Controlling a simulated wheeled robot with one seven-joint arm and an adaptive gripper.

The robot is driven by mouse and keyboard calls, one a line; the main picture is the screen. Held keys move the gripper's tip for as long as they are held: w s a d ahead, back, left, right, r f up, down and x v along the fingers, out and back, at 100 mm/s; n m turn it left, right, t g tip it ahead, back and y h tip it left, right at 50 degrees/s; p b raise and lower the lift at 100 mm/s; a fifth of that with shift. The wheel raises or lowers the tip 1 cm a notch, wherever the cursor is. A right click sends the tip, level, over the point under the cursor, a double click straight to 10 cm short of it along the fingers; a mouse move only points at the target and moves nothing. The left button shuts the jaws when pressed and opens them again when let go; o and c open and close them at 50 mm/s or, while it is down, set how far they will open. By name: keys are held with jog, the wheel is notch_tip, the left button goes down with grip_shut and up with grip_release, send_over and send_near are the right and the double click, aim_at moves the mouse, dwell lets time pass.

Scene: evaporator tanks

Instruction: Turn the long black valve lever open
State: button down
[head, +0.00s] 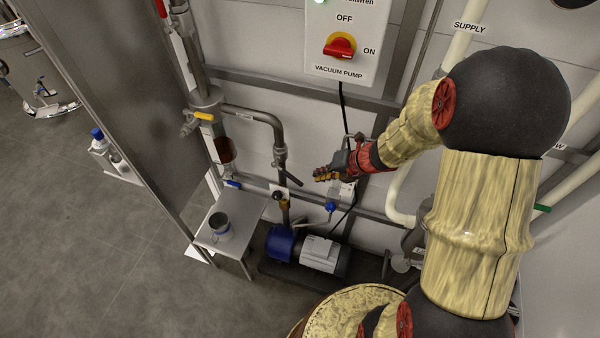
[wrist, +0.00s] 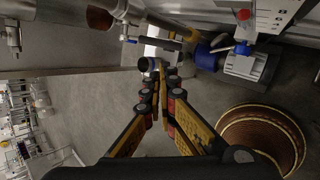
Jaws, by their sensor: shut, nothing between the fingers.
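The long black valve lever (head: 290,176) sits on the vertical steel pipe in the middle of the head view, slanting down to the right. In the wrist view a dark bar that looks like this lever (wrist: 158,44) lies across the picture beyond the fingertips. My gripper (head: 319,175) is to the right of the lever in the head view, its fingers pointing left towards the pipe. In the wrist view my gripper (wrist: 158,84) has its fingertips together with nothing between them. A gap shows between the fingertips and the lever; contact is not visible.
The blue and grey pump (head: 319,253) stands on the floor below the lever. A small table (head: 240,238) with a metal cup (head: 220,226) is to the lower left. The vacuum pump switch box (head: 338,40) hangs above. A metal panel (head: 130,110) bounds the left side.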

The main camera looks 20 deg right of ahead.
jog(key=d+m, duration=0.1)
jog(key=m, duration=0.2)
jog(key=b, duration=0.5)
send_near(296, 180)
jog(key=x, duration=0.6)
jog(key=shift+w+a+f, duration=0.2)
jog(key=shift+w+a, duration=0.05)
jog(key=shift+w, duration=0.05)
jog(key=shift+f, duration=0.1)
jog(key=shift+f+t+b, duration=0.3)
jog(key=shift+t+b, duration=0.1)
jog(key=shift+b, duration=0.45)
